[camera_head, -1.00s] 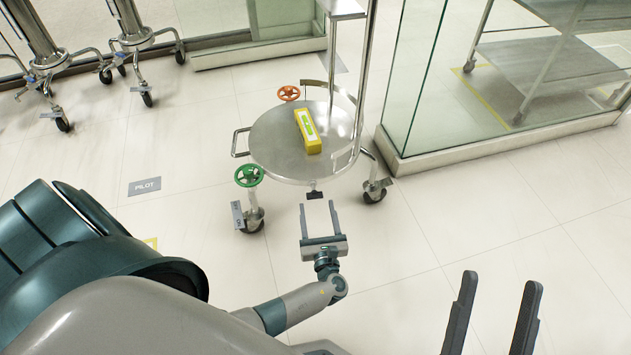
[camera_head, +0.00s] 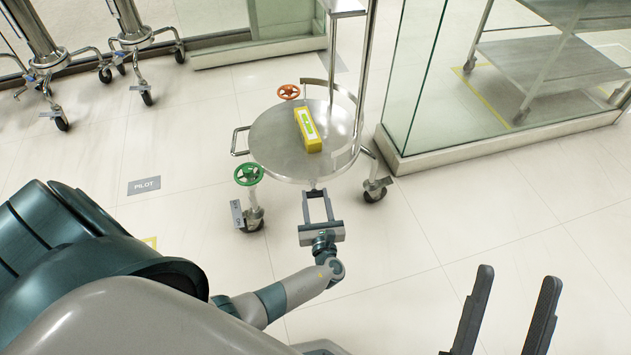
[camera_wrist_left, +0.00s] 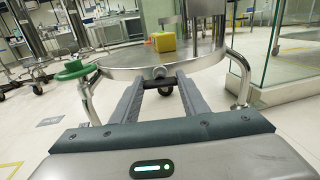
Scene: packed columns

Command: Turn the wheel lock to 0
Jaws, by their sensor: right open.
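A wheeled cart has a round steel tray (camera_head: 275,150). A green handwheel (camera_head: 248,174) stands at its front left, above a caster with a small plate (camera_head: 237,213) whose marks are too small to read; the green handwheel is also at left in the left wrist view (camera_wrist_left: 75,70). An orange handwheel (camera_head: 289,92) is at the back. My left gripper (camera_head: 317,191) is at the tray's front edge, right of the green handwheel. Its fingers straddle a small knob (camera_wrist_left: 160,74) under the rim; contact is unclear. My right gripper (camera_head: 501,308) is open and empty, over floor.
A yellow box (camera_head: 308,131) lies on the tray. A glass-sided case (camera_head: 412,80) stands to the right on a low base. Wheeled stands (camera_head: 134,40) are at the back left. A PILOT floor plate (camera_head: 144,186) lies left. Floor in front is clear.

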